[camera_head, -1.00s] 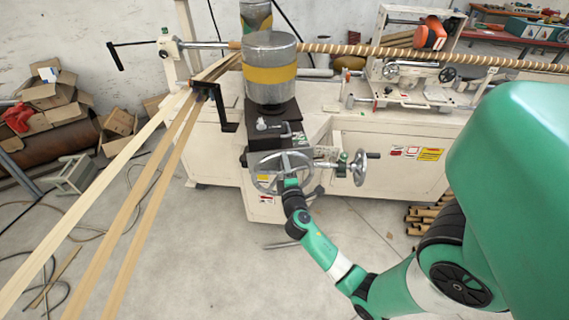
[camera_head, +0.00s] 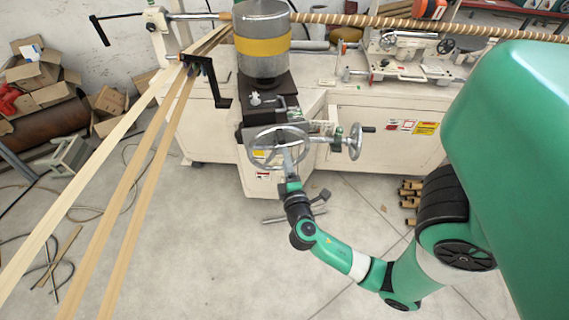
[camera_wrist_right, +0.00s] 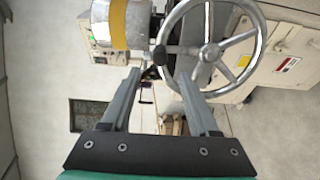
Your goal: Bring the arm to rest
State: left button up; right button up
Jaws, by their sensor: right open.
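My right arm (camera_head: 350,262) is green and white and reaches up from the lower right in the head view. Its gripper (camera_head: 291,165) is in front of the winder's large spoked handwheel (camera_head: 262,151). In the right wrist view the gripper (camera_wrist_right: 157,85) has its two grey fingers spread wide, with nothing held between them. The handwheel (camera_wrist_right: 240,45) shows beyond the right finger there; I cannot tell whether they touch. My left gripper is not in view.
The white winder (camera_head: 385,150) carries a second, smaller handwheel (camera_head: 354,141) and a grey drum with a yellow band (camera_head: 262,46). Long paper strips (camera_head: 128,190) cross the left side. Cardboard tubes (camera_head: 410,190) lie on the floor. Bare floor is open at lower centre.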

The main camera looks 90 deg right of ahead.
jog(key=shift+s+a, duration=0.2)
jog(key=shift+a, duration=0.45)
